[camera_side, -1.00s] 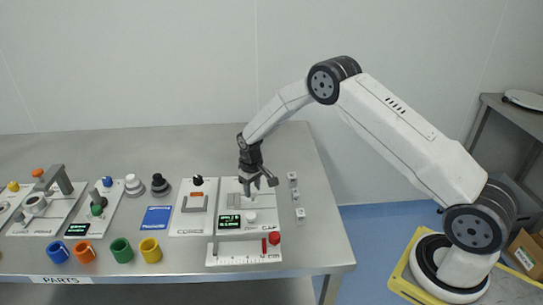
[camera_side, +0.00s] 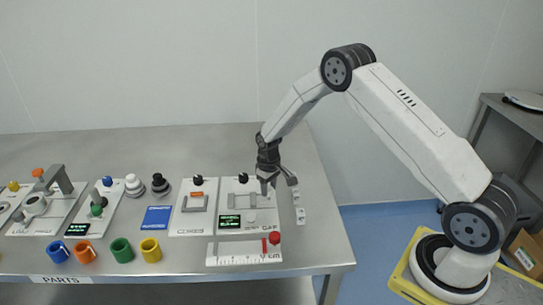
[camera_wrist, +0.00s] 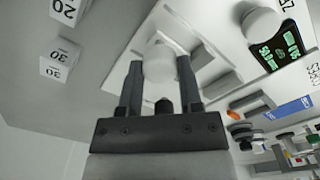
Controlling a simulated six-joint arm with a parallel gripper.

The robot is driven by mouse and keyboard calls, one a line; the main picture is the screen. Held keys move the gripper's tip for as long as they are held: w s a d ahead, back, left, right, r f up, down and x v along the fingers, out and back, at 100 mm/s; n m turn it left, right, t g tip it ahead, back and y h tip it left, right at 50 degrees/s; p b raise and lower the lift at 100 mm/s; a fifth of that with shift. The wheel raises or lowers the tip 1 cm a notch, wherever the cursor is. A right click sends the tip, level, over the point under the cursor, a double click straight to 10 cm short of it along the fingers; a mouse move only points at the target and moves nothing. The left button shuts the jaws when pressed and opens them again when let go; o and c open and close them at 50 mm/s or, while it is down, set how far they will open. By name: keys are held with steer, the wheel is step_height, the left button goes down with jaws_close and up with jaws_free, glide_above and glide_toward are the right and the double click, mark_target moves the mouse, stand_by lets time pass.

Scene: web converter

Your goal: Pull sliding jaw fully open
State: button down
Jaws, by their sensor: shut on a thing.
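My gripper (camera_side: 277,186) is at the right edge of the white panel (camera_side: 267,225) with the green-lit display (camera_side: 229,221). In the wrist view my gripper (camera_wrist: 160,66) is shut on a white rounded knob (camera_wrist: 158,62), one dark finger on each side. The knob stands over a pale raised plate (camera_wrist: 205,65), which appears to be the sliding jaw. In the side view the fingers cover the knob. How far the jaw stands from its end stop cannot be told.
A ruler strip (camera_side: 228,261) with red parts lies in front. A blue card (camera_side: 157,217), other panels and colored rings (camera_side: 121,250) are to the left.

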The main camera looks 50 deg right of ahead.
mark_target(271, 189)
steer(key=shift+c, duration=1.3)
jaws_free()
steer(key=shift+s+d, duration=0.25)
steer(key=shift+w+a+r, duration=0.1)
steer(key=shift+r, duration=0.4)
step_height(271, 189, up, 7)
steer(key=shift+f, duration=0.15)
